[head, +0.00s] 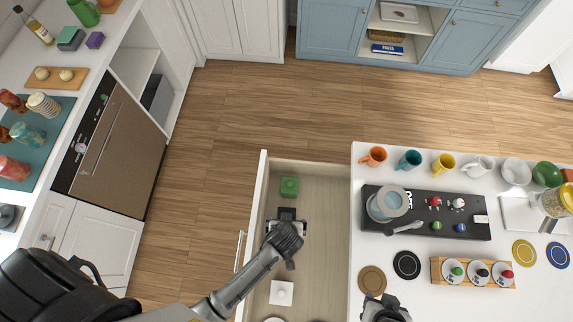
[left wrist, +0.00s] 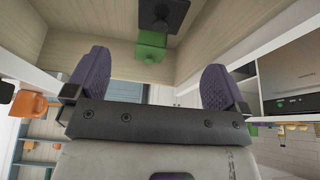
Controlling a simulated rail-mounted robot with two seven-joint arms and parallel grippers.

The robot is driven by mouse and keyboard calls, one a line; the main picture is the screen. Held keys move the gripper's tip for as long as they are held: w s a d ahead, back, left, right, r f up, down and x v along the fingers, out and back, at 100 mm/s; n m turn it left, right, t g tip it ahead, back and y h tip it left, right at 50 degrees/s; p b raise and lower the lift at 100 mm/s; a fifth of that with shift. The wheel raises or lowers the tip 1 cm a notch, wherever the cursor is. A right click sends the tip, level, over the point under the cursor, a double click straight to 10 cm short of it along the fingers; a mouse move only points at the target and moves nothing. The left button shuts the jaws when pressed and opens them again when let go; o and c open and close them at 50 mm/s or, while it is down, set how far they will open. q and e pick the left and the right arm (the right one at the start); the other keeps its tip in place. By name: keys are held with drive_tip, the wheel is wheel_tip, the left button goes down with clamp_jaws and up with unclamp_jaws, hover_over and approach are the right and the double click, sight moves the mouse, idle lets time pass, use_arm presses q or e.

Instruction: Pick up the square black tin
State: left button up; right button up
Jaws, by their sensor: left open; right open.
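The square black tin (head: 287,213) lies in the open drawer, just in front of a square green tin (head: 289,187). My left gripper (head: 287,227) is over the drawer at the black tin and partly hides it in the head view. In the left wrist view, the black tin (left wrist: 172,10) shows at the top edge beside the green tin (left wrist: 151,47). The two purple fingers of the left gripper (left wrist: 157,78) are spread with nothing between them. My right gripper (head: 385,308) is open at the bottom edge, over the counter.
A square white tin (head: 281,293) lies nearer in the same drawer (head: 328,240). The counter at right holds a black tray (head: 455,235), several mugs and a wooden rack (head: 437,272).

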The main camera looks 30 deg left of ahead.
sight(293, 211)
use_arm(q)
drive_tip(key=x, duration=0.6)
drive_tip(key=shift+f+b, duration=0.3)
drive_tip(key=shift+f, duration=0.15)
drive_tip(key=shift+x, duration=3.05)
drive_tip(key=shift+a, duration=0.15)
drive_tip(key=c, duration=1.1)
